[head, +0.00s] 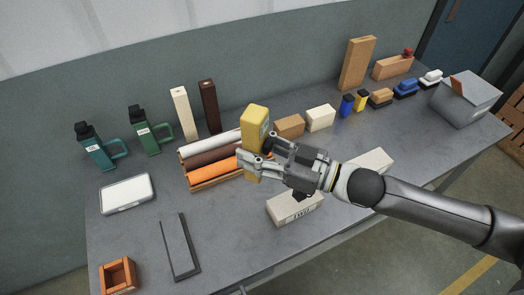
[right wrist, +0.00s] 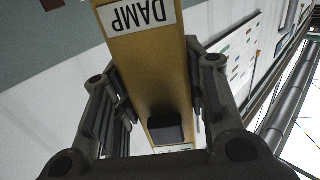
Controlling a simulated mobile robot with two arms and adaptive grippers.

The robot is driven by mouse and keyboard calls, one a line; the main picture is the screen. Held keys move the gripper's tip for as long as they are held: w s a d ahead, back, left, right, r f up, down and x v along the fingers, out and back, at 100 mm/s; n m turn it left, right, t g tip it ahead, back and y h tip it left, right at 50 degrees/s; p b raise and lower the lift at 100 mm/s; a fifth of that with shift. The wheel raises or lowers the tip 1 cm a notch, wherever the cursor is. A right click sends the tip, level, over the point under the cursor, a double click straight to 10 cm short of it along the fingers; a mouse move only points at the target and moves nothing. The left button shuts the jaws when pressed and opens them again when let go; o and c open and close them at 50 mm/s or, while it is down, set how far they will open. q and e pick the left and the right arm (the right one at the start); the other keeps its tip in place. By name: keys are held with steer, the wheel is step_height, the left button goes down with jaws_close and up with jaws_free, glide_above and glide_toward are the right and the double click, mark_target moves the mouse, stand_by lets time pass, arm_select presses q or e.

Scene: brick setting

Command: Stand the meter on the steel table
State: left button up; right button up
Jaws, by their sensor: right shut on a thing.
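The meter (head: 255,122) is a yellow block, held roughly upright over the middle of the grey steel table (head: 235,222). My right gripper (head: 257,153) is shut on it, with fingers on both sides. In the right wrist view, the yellow meter (right wrist: 158,65) lies between the fingers, with an upside-down DAMP label and a dark pad. In the head view, its lower end shows below the fingers in front of the rolls. I cannot tell whether it touches anything below. My left gripper is not in view.
Coloured rolls in a rack (head: 215,180) are beside the meter on the left. A labelled pale block (head: 293,207) lies below my right gripper. Small blocks (head: 320,118) stand behind. A dark flat tray (head: 180,247) lies front left. Table is bare between it and the pale block.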

steer(key=shift+w+a+r+g, duration=0.1)
steer(key=shift+w+a+g, duration=0.1)
steer(key=shift+g, duration=0.1)
steer(key=shift+d+n+g+y, duration=0.15)
steer(key=shift+n+g+y, duration=0.25)
steer(key=shift+n+g, duration=0.2)
steer(key=shift+s+d+n+g+y, duration=0.1)
steer(key=shift+d+n+g+y, duration=0.1)
steer(key=shift+d+n+g, duration=0.35)
steer(key=shift+s+d+n+g+y, duration=0.1)
steer(key=shift+d+n+g+y, duration=0.2)
steer(key=shift+g, duration=0.45)
steer(key=shift+s+d+n+g, duration=0.25)
steer(key=shift+n+g, duration=0.3)
steer(key=shift+g, duration=0.25)
steer(key=shift+s+d+n+g, duration=0.1)
steer(key=shift+d+n+g, duration=0.15)
steer(key=shift+n+g, duration=0.4)
steer(key=shift+a, duration=0.1)
